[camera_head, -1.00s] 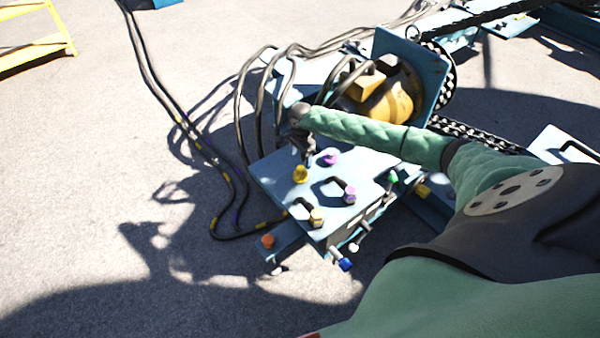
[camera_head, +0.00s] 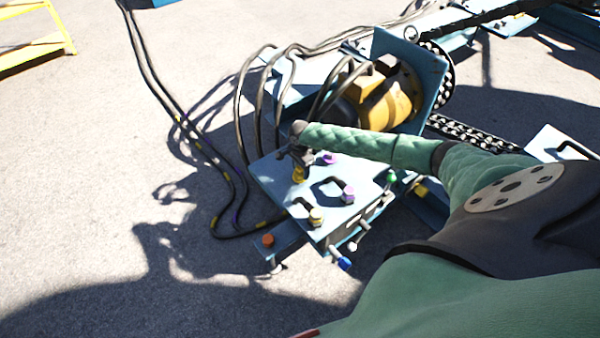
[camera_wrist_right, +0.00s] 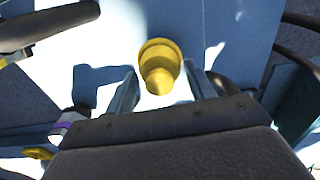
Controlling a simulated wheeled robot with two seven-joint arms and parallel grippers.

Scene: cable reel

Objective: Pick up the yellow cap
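The yellow cap (camera_head: 298,176) stands on the light blue panel (camera_head: 275,175) near its left side. My right gripper (camera_head: 300,164) points down right at the cap and hides its upper part in the head view. In the right wrist view the cap (camera_wrist_right: 160,62) lies just beyond and between the two fingertips (camera_wrist_right: 161,88). The fingers are apart, with a gap on both sides of the cap, so the gripper is open and holds nothing. My left gripper is in neither view.
On the same panel are purple caps (camera_head: 347,194), a tan cap (camera_head: 316,216) and black handles. An orange cap (camera_head: 268,240) sits lower left, with a blue one (camera_head: 344,264) and a green one (camera_head: 392,176) nearby. Black cables (camera_head: 240,110) arch behind the panel.

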